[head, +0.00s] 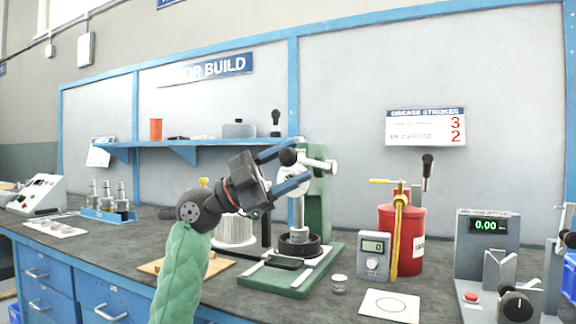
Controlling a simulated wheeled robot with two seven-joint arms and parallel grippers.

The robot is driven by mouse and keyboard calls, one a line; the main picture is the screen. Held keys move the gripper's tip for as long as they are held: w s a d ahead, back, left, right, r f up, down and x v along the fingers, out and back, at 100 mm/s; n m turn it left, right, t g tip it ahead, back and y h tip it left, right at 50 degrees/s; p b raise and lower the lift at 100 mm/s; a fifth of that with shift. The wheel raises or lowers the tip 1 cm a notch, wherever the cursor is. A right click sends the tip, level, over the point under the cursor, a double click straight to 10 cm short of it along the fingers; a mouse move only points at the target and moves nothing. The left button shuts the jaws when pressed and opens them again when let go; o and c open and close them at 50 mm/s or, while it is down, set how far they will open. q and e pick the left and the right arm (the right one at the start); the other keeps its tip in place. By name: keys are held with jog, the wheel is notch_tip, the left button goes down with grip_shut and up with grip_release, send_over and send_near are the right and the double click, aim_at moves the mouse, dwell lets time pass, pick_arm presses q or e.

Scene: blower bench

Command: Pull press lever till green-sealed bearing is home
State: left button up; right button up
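The green arbor press (319,205) stands on the bench right of centre. Its pale lever (318,163) reaches left from the head and ends in a black ball knob (288,157). My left gripper (288,167) is open, with its two blue fingers spread above and below the knob; I cannot tell whether they touch it. Under the silver ram (298,212) sits a dark round part (299,243) on the press base. I cannot make out a green seal there, so the bearing's depth is not visible.
A white spool-like cylinder (236,231) stands left of the press. A small jar (339,284), a grey meter (374,257), a white card (389,306) and a red grease can (405,240) stand to its right. A grey test fixture (486,255) is farther right.

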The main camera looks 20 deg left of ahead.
pick_arm(q)
jog(key=v, duration=0.8)
dwell(0.5)
